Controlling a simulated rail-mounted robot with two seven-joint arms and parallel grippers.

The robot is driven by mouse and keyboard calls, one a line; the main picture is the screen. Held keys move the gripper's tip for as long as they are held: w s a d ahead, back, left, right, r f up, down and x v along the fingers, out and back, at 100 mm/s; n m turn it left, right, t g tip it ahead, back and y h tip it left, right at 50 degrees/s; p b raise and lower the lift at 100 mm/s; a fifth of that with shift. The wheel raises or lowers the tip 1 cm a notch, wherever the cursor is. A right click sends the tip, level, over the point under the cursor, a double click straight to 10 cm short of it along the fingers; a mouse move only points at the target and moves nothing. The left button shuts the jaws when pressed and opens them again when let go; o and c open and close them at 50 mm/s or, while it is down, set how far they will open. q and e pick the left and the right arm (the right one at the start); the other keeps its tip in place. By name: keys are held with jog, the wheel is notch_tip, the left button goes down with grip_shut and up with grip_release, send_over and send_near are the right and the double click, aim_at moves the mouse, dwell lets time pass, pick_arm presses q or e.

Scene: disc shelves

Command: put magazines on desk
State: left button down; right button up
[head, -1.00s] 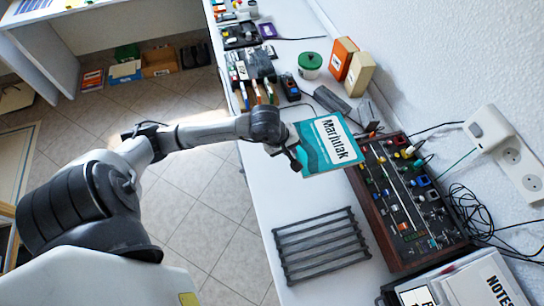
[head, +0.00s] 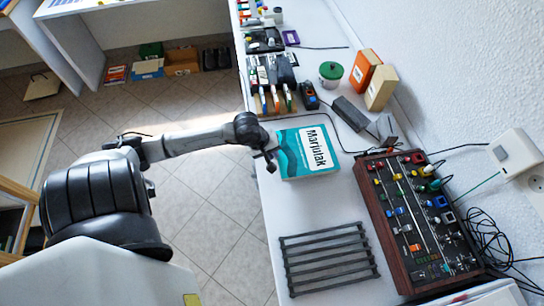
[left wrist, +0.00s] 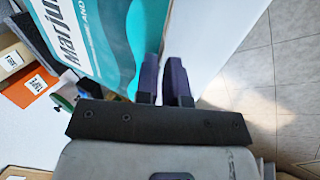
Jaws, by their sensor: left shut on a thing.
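A teal and white magazine (head: 306,150) with the title "Marjulak" is over the white desk (head: 295,210) in the head view. My left gripper (head: 270,160) is shut on its left edge. The left wrist view shows the two dark fingers (left wrist: 165,80) close together at the magazine's edge, with its cover (left wrist: 98,35) filling the upper left. I cannot tell whether the magazine touches the desk. My right gripper is not in view.
A dark slatted rack (head: 328,262) lies on the desk in front of the magazine. A wooden-sided mixer (head: 420,225) stands to its right. A green-lidded jar (head: 330,75) and orange box (head: 366,72) stand behind. Bare desk lies between magazine and rack.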

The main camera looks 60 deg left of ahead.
pick_arm(q)
jog(key=shift+d+f, duration=0.1)
jog(key=shift+f, duration=1.4)
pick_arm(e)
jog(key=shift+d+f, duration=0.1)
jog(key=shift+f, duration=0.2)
pick_arm(q)
jog(key=shift+f+b, duration=0.1)
jog(key=shift+b, duration=0.25)
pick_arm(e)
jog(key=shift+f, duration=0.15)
pick_arm(q)
jog(key=c, duration=1.2)
grip_release()
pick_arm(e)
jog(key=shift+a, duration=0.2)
